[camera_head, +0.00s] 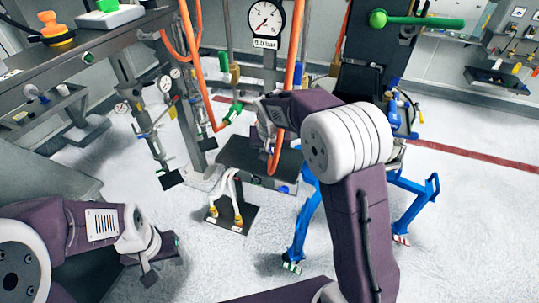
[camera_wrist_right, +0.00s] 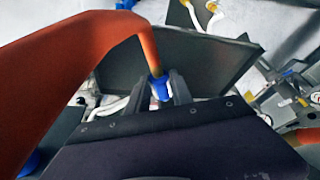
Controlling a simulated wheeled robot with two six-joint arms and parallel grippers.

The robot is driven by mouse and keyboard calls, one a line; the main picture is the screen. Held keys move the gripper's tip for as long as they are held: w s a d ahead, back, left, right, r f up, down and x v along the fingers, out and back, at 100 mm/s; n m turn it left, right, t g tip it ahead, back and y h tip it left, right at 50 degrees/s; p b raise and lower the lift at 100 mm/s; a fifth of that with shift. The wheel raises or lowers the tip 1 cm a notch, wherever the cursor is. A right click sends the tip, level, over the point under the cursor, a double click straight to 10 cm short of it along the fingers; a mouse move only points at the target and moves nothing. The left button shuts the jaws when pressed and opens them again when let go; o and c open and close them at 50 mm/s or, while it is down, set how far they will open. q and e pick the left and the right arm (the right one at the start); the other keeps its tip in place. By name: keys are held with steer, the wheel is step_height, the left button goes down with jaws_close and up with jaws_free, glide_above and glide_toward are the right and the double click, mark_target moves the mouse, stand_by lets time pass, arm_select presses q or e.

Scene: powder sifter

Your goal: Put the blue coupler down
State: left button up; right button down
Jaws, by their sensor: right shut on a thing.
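The blue coupler (camera_wrist_right: 158,88) sits at the end of a thick orange hose (camera_wrist_right: 150,50) in the right wrist view. My right gripper (camera_wrist_right: 163,88) is shut on it, one dark finger on each side. A dark flat plate (camera_wrist_right: 205,65) lies beyond the coupler; I cannot tell whether they touch. In the head view, the orange hose (camera_head: 277,150) curves down by my right wrist, which mostly hides that gripper and the coupler. My left gripper (camera_head: 163,262) is at the lower left, empty, with its dark fingers apart.
A black plate with white hoses and brass fittings (camera_head: 232,212) lies on the pale floor. A blue-legged stand (camera_head: 305,222) is right of centre. A bench (camera_head: 75,60) with gauges and pipes fills the left. A dial gauge (camera_head: 265,20) stands at the back. Open floor lies to the right.

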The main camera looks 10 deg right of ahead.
mark_target(270, 158)
steer(key=shift+d+f, duration=0.2)
steer(key=shift+f, duration=1)
steer(key=shift+w+a+f, duration=0.1)
steer(key=shift+w+f, duration=0.05)
steer(key=shift+f, duration=0.15)
steer(key=c, duration=1.3)
jaws_free()
steer(key=shift+o, duration=0.9)
steer(key=shift+r, duration=0.45)
steer(key=d+b+v, duration=0.1)
steer(key=v, duration=1)
steer(key=shift+s+a+r, duration=0.25)
steer(key=shift+a, duration=0.25)
